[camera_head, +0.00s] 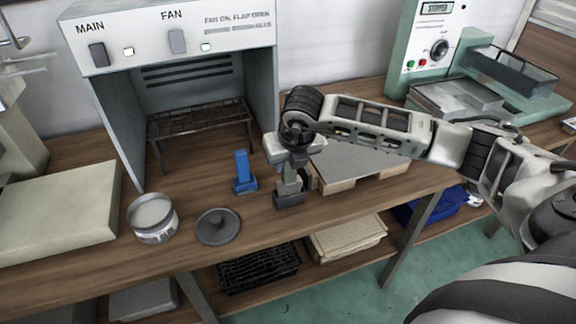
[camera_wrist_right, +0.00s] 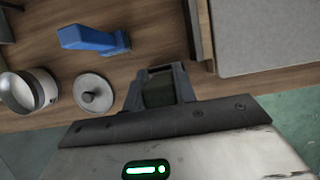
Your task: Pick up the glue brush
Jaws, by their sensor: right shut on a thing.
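My right gripper (camera_head: 289,199) points down at the bench, just right of an upright blue piece (camera_head: 242,172) with a wider foot. It is shut on a dark grey-green thing, which shows between the fingers in the right wrist view (camera_wrist_right: 158,88). I take this to be the glue brush; most of it is hidden by the fingers, and I cannot tell whether it touches the bench. The blue piece also shows in the right wrist view (camera_wrist_right: 92,39), apart from the fingers. An open pot (camera_head: 153,219) stands left, with a round lid (camera_head: 218,228) beside it. My left gripper is out of view.
The fume cabinet (camera_head: 178,32) with a wire rack (camera_head: 199,118) stands behind. A grey-topped wooden panel (camera_head: 362,162) lies right of the gripper, close to it. A pale block (camera_head: 60,212) is at left. The bench's front edge is near the lid.

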